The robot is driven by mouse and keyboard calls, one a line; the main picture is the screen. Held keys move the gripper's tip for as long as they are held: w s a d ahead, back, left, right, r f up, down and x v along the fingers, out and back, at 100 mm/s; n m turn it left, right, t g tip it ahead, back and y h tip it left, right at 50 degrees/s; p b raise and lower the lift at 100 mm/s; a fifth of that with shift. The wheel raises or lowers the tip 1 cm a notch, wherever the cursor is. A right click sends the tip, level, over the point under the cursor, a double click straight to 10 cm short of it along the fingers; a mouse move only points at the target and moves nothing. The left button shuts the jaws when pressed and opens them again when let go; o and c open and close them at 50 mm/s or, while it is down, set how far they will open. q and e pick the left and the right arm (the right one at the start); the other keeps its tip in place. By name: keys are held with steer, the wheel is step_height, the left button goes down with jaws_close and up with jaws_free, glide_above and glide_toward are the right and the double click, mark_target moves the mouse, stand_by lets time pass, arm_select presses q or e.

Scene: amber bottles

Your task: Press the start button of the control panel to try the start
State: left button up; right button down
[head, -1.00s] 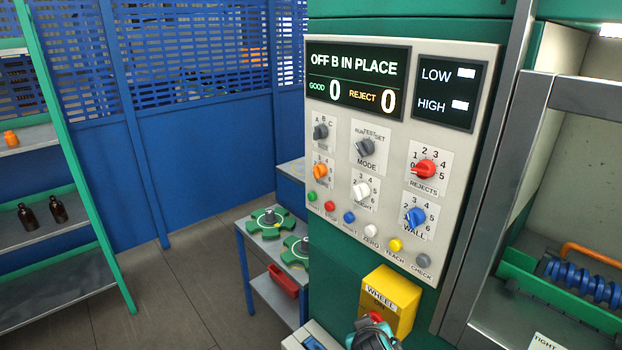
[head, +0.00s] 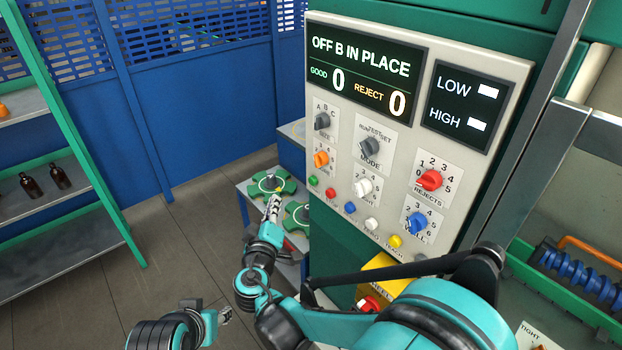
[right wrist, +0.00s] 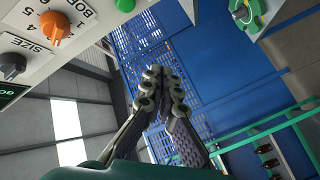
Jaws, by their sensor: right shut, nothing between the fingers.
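The control panel (head: 470,150) faces me on the green machine. Its display reads OFF B IN PLACE, GOOD 0, REJECT 0. The green button (head: 313,181), first in the bottom row, is the start button by its place; its label is too small to read. It also shows at the top edge of the right wrist view (right wrist: 125,5). My right gripper (head: 273,203) is shut and empty, left of the green button and apart from it. Its fingertips (right wrist: 155,75) meet in the right wrist view. My left gripper (head: 225,314) is low at the bottom, its jaws unclear.
A red button (head: 331,193) sits close beside the green one, with several others along the row. An orange knob (head: 321,158) is just above. A side table (head: 247,192) with green star wheels stands behind my right gripper. Shelves with bottles (head: 30,188) are at left.

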mark_target(313, 181)
steer(key=w+d, duration=0.5)
steer(key=d, duration=0.2)
stand_by(0.5)
steer(key=shift+w+d, duration=0.2)
stand_by(1.1)
steer(key=shift+w+d, duration=0.15)
steer(key=shift+d, duration=0.1)
steer(key=shift+w+d, duration=0.3)
steer(key=shift+d, duration=0.1)
stand_by(0.8)
steer(key=shift+a, duration=0.1)
steer(key=shift+s+a, duration=0.55)
steer(key=shift+a, duration=0.05)
